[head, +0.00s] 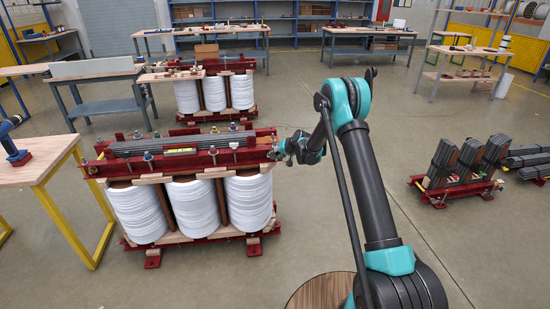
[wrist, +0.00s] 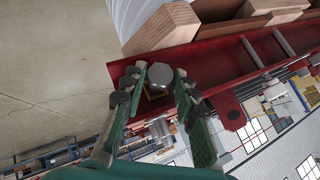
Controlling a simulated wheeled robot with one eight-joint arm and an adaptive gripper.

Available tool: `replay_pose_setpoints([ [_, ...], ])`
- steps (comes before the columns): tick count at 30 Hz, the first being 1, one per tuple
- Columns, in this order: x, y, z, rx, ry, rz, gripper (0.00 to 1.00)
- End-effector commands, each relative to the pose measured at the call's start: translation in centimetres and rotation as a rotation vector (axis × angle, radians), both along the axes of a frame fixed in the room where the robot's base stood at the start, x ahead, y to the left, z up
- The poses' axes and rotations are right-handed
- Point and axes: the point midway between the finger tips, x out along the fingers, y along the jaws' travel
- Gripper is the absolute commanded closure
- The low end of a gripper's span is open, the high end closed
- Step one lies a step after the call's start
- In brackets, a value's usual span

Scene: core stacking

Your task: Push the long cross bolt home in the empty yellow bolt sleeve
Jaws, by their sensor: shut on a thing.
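My gripper (head: 281,150) is at the right end of the upper red clamp beam (head: 215,159) of the near transformer. In the wrist view my gripper (wrist: 160,77) has its two green fingers shut on the cross bolt, either side of its grey hex head (wrist: 160,73). A bit of the yellow bolt sleeve (wrist: 154,93) shows just beside the head, between the fingers, at the red beam (wrist: 215,66). The bolt's shank is hidden, so how deep it sits cannot be told. In the head view my gripper hides the bolt.
Other silver bolts (wrist: 252,53) cross the red beam nearby. White coils (head: 194,207) stand under the beam, and a yellow bar (head: 180,151) lies on top. A wooden table (head: 40,158) stands at left.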

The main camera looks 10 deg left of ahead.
Motion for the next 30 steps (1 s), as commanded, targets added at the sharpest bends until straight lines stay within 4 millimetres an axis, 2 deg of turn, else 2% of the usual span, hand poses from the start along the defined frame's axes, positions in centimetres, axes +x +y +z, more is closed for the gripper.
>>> replay_pose_setpoints([
  [19,1.4,0.4,0.0,0.0,-0.001,0.0,1.0],
  [30,0.4,0.1,0.0,0.0,-0.001,0.0,1.0],
])
